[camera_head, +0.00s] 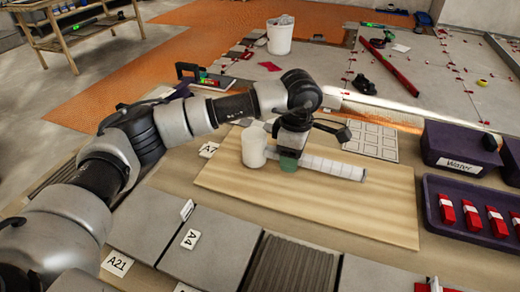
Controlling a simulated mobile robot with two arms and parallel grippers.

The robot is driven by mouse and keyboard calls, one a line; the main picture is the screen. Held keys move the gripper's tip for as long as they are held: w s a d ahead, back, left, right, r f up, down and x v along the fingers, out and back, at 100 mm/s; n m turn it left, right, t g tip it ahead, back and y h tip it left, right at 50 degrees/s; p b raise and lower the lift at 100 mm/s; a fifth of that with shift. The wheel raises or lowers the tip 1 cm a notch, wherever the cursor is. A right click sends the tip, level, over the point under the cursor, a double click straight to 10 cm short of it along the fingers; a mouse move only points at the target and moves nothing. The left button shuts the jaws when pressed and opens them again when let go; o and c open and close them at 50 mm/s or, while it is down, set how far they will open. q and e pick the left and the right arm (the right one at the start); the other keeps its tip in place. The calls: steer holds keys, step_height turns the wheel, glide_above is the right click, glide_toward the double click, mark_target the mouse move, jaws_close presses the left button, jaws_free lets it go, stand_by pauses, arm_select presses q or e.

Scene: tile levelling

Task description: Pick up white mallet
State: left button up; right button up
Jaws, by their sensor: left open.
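The white mallet lies on the light wooden board (225,185). Its white head (254,148) is at the left and its pale handle (335,168) points right. A green section (288,164) shows near the head. My left gripper (291,146) is open, pointing down right over the handle close to the head. The gripper hides part of the handle, and I cannot tell whether its fingers touch it. My right gripper is not in view.
Grey tiles (212,258) line the board's front edge. A purple water box (455,150) and a purple tray (432,218) with red wedges stand at the right. A white sheet with squares (372,139) lies behind the board. A white bucket (280,38) stands on the floor beyond.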

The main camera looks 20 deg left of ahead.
arm_select(q)
steer(key=shift+f, duration=0.45)
jaws_close()
steer(key=shift+r, duration=0.1)
